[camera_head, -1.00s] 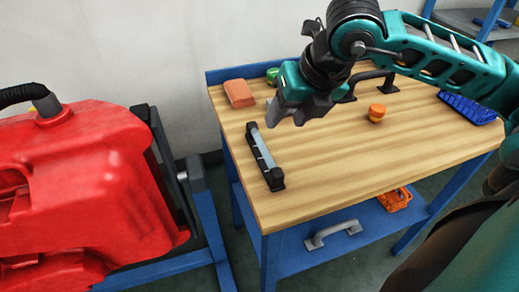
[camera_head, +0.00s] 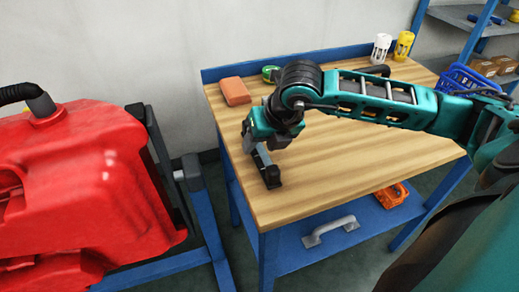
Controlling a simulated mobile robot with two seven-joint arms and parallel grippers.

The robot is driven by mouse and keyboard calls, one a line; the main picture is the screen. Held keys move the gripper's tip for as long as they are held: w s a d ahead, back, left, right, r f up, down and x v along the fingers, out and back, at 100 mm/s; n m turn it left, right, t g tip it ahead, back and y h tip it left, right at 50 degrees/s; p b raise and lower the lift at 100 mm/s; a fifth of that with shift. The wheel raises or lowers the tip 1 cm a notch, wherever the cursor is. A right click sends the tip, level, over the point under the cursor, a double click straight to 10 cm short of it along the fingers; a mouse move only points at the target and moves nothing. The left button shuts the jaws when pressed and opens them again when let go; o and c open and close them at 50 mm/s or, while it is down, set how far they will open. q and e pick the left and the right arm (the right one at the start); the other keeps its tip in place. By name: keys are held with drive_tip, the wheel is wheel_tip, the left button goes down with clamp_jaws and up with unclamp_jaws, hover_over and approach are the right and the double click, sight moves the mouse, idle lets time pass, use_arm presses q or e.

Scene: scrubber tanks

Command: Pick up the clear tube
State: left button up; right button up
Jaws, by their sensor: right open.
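The clear tube (camera_head: 263,158) lies in a narrow black holder (camera_head: 272,178) near the left edge of the wooden workbench (camera_head: 345,168). Only its near part shows; my right gripper hides the far part. My right gripper (camera_head: 257,146) reaches in from the right and points down over the tube. Its jaws are open. I cannot tell whether the fingers touch the tube. My left gripper is not in view.
An orange-brown block (camera_head: 235,91) and a green roll (camera_head: 270,73) sit at the back left. White (camera_head: 381,48) and yellow (camera_head: 404,45) containers and a blue basket (camera_head: 460,80) are at the far right. A red tank (camera_head: 85,190) stands left of the bench.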

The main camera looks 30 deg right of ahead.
drive_tip(key=shift+c, duration=0.3)
clamp_jaws()
drive_tip(key=shift+r, duration=0.15)
